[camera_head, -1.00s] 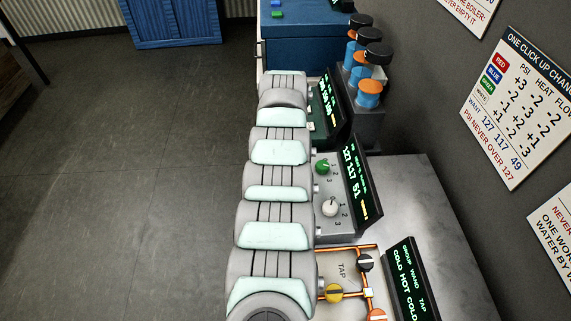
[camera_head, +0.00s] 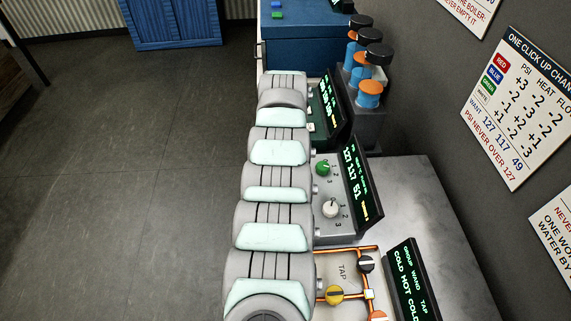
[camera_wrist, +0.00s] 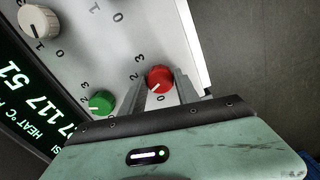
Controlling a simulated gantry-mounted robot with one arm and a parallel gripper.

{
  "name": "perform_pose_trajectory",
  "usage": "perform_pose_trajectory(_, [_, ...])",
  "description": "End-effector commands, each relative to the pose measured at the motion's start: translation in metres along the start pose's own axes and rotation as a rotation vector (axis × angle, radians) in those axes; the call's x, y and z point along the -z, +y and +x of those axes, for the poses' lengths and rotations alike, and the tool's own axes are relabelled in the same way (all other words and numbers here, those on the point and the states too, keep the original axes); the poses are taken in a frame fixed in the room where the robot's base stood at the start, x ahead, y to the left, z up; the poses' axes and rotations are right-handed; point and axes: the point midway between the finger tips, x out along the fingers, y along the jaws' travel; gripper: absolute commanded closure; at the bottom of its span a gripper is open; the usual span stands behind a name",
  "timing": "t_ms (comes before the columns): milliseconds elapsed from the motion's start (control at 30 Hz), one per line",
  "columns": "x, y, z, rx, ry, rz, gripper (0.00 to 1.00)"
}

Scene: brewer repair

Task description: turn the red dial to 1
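The red dial (camera_wrist: 160,78) shows in the wrist view on a pale panel; its white pointer is directed down and left in the picture. The numbers 3 and 2 show to its left and a 0 below; the 1 cannot be made out. My gripper (camera_wrist: 161,84) has its two fingers on either side of the red dial, close to its edges. Whether they press on it cannot be told. In the head view my arm hides the red dial and the gripper.
The green dial (camera_head: 323,167) and white dial (camera_head: 330,208) are on the same panel. Its screen (camera_head: 357,180) reads 127 117 51. An orange pipe panel (camera_head: 345,275) is nearer, and a wall sign (camera_head: 520,108) hangs at right. Floor left of the arm is clear.

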Motion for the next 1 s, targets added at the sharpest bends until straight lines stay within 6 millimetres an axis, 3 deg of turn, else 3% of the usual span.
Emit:
perform_pose_trajectory(200, [0.0, 0.0, 0.0, 0.0, 0.0, 0.0, 0.43])
perform_pose_trajectory(567, [0.0, 0.0, -0.004, 0.0, 0.001, -0.001, 0.43])
perform_pose_trajectory(767, [0.001, -0.001, -0.027, 0.001, 0.003, -0.002, 0.43])
perform_pose_trajectory(1000, [0.001, 0.001, -0.077, 0.001, 0.004, 0.001, 0.43])
